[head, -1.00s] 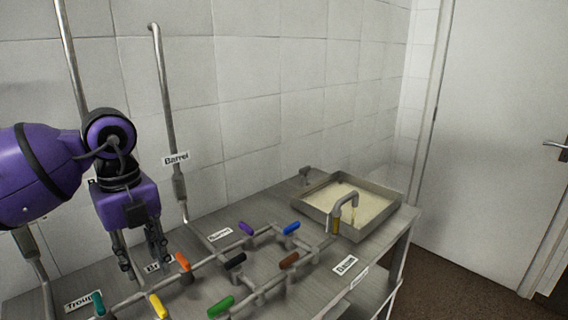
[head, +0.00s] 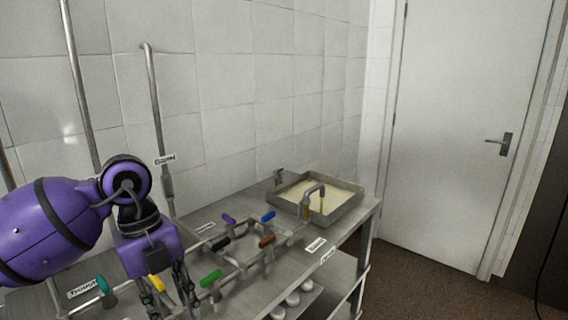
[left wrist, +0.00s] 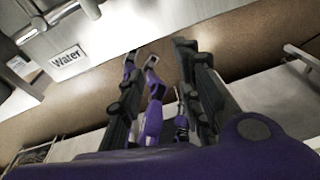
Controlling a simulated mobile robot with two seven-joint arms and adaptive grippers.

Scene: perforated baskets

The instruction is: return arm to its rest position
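My left arm, purple and black, comes in from the left in the head view. My left gripper (head: 172,298) points down over the near part of the metal table, in front of the pipes and valves, and hides part of them. In the left wrist view the fingers of my left gripper (left wrist: 158,55) stand apart with nothing held between them. Purple and grey parts show below, beyond that gap; I cannot tell what they are. My right gripper cannot be made out in either view.
The metal table carries pipes with coloured valve handles, including green (head: 211,278), yellow (head: 156,283) and blue (head: 268,216). A tray (head: 345,213) of pale liquid stands at its far end under a tap (head: 315,190). A "Water" label (left wrist: 68,58) shows. A closed door (head: 445,130) is at right.

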